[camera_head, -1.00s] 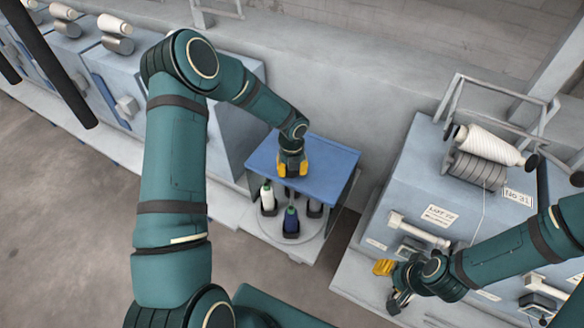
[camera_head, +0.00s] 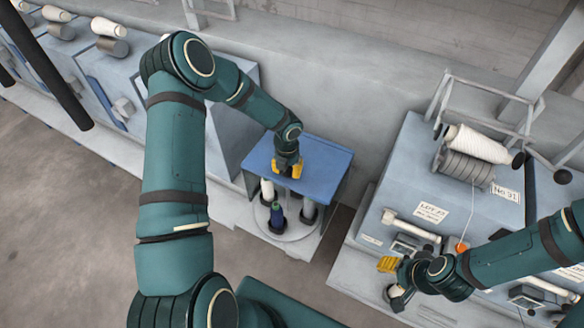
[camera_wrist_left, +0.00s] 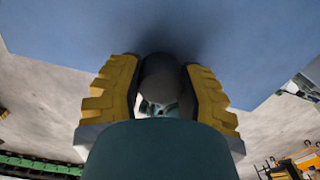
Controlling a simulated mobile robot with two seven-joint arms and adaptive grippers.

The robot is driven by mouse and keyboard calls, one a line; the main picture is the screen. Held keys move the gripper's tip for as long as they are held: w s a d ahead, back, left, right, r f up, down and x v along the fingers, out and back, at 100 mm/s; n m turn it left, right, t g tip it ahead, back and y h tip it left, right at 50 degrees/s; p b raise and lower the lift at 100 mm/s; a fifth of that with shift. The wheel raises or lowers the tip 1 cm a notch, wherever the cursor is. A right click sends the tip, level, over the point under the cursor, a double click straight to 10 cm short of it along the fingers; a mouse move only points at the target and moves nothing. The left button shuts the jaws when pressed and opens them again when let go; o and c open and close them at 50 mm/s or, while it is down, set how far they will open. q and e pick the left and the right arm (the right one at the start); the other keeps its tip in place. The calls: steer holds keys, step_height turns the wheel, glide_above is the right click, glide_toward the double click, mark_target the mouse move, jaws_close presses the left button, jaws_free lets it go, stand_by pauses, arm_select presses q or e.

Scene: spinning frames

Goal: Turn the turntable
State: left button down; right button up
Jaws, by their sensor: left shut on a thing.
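The turntable (camera_head: 290,232) is a round pale disc low at the centre of the head view. A white bobbin (camera_head: 267,190), a dark blue bobbin (camera_head: 277,214) and another pale bobbin (camera_head: 308,210) stand on it in dark holders. A blue panel (camera_head: 325,168) lies above and hides its back part. My left gripper (camera_head: 288,172) points down at the panel. In the left wrist view its yellow fingers (camera_wrist_left: 160,95) are shut on a round grey knob (camera_wrist_left: 160,75). My right gripper (camera_head: 390,280) is at the right machine's front; its finger gap is unclear.
The right machine (camera_head: 415,185) carries a white cone (camera_head: 483,145) and a thread with an orange piece (camera_head: 462,247). More machines with cones line the left back. A dark pole (camera_head: 50,65) crosses the upper left. The floor (camera_head: 70,230) at left is clear.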

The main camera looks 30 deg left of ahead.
arm_select(q)
steer(key=shift+s+f+m, duration=0.15)
steer(key=shift+s+m, duration=0.1)
steer(key=shift+m, duration=0.05)
stand_by(0.5)
steer(key=shift+c, duration=2.3)
jaws_free()
steer(key=shift+w, duration=0.1)
steer(key=shift+w+r, duration=0.1)
steer(key=shift+r, duration=0.35)
step_height(320, 180, up, 11)
steer(key=shift+r, duration=0.15)
steer(key=shift+d, duration=0.1)
